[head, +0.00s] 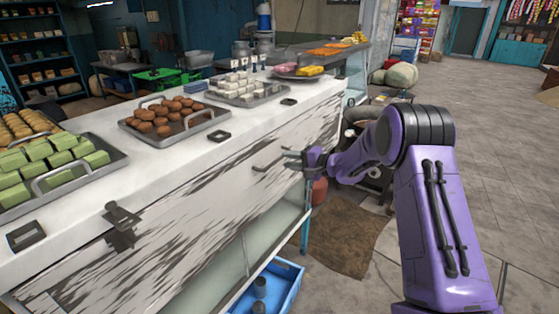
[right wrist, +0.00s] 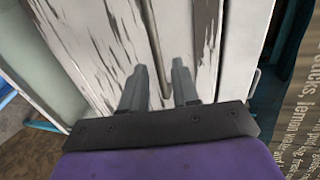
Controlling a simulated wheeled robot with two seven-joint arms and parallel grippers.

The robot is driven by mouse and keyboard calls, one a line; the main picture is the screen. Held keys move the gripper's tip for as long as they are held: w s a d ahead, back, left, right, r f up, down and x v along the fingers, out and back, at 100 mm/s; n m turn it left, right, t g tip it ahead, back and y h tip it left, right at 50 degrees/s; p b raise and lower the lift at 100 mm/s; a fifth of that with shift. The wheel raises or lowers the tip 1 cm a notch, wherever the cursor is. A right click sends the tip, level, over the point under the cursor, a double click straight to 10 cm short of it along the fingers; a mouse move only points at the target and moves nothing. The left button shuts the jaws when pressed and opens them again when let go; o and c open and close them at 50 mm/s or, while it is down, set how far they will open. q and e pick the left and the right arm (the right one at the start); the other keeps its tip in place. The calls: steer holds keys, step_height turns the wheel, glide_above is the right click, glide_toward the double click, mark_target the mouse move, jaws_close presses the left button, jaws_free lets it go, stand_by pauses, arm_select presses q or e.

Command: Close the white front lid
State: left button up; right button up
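The white front lid (head: 215,210) is the long weathered panel with dark scrapes on the front of the counter. It has a metal latch (head: 122,224) at its left and a thin handle (head: 268,163) towards its right. I cannot tell how far it stands open. My right gripper (head: 291,158) is beside the lid's right part, close to the handle. In the right wrist view, its two fingers (right wrist: 159,82) are apart with nothing clearly between them, in front of peeling white boards (right wrist: 110,45). Contact is unclear. My left gripper is out of view.
Trays of green blocks (head: 55,165), brown balls (head: 170,117) and white pieces (head: 245,88) stand on the white countertop (head: 185,165). A blue crate (head: 283,283) sits below the counter. A brown mat (head: 345,240) lies on the floor. The floor at right is clear.

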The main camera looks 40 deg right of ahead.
steer(key=v, duration=0.5)
steer(key=shift+s, duration=0.15)
steer(key=s+a+f+n+g+h, duration=0.1)
steer(key=s+a+f+n+h, duration=0.15)
steer(key=f, duration=0.35)
steer(key=s+a+f+n+g+h, duration=0.1)
steer(key=s+a+f+h, duration=0.25)
steer(key=f, duration=0.35)
steer(key=s+a+f+n+g+h, duration=0.1)
steer(key=s+a+f+n+h, duration=0.1)
steer(key=a+f, duration=0.3)
steer(key=s+a+f+g, duration=0.2)
steer(key=s+f, duration=0.3)
steer(key=s, duration=0.4)
steer(key=s+a+f+n+g, duration=0.1)
steer(key=s+a+f+g, duration=0.2)
steer(key=s+f, duration=0.3)
steer(key=s+a+f+n+g, duration=0.1)
steer(key=s+a+f+g, duration=0.2)
steer(key=s, duration=1)
step_height(320, 180, down, 3)
steer(key=shift+s+a, duration=0.35)
steer(key=shift+a, duration=0.25)
